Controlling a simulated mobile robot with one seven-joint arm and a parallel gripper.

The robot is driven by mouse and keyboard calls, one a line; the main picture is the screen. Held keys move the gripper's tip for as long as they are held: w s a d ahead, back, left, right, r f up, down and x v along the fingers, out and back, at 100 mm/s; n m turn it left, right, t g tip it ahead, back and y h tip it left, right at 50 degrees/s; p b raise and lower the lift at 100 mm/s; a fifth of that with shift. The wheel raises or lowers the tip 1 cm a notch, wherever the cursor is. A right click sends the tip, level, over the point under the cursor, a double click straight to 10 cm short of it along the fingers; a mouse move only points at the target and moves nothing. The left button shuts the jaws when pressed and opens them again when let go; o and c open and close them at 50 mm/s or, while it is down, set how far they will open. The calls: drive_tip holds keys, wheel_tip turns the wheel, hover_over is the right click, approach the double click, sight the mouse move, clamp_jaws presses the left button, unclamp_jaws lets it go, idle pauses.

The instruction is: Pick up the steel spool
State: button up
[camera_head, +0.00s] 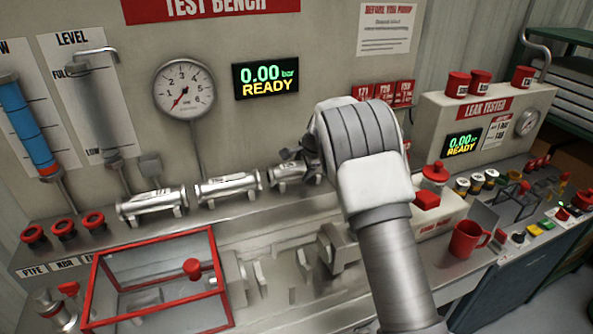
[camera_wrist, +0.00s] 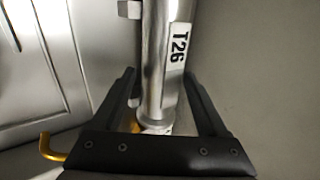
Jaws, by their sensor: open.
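In the head view three steel spools lie in a row on the ledge below the test bench panel: a left one (camera_head: 152,204), a middle one (camera_head: 228,186) and a right one (camera_head: 286,173). My gripper (camera_head: 300,160) is at the right spool and hides its right end. In the wrist view a shiny steel spool (camera_wrist: 154,60) with a white "T26" label (camera_wrist: 180,42) runs between the two open fingers of my gripper (camera_wrist: 159,75). The fingers stand on either side of it, with a visible gap at the left. Whether either finger touches it is unclear.
A red-framed clear box (camera_head: 158,280) stands at front left. A red mug (camera_head: 467,240) and a leak tester (camera_head: 480,120) are at the right. A pressure gauge (camera_head: 184,88) hangs above the spools. A yellow hook (camera_wrist: 50,148) shows in the wrist view.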

drive_tip(key=shift+x, duration=1)
drive_tip(key=shift+r, duration=0.1)
clamp_jaws()
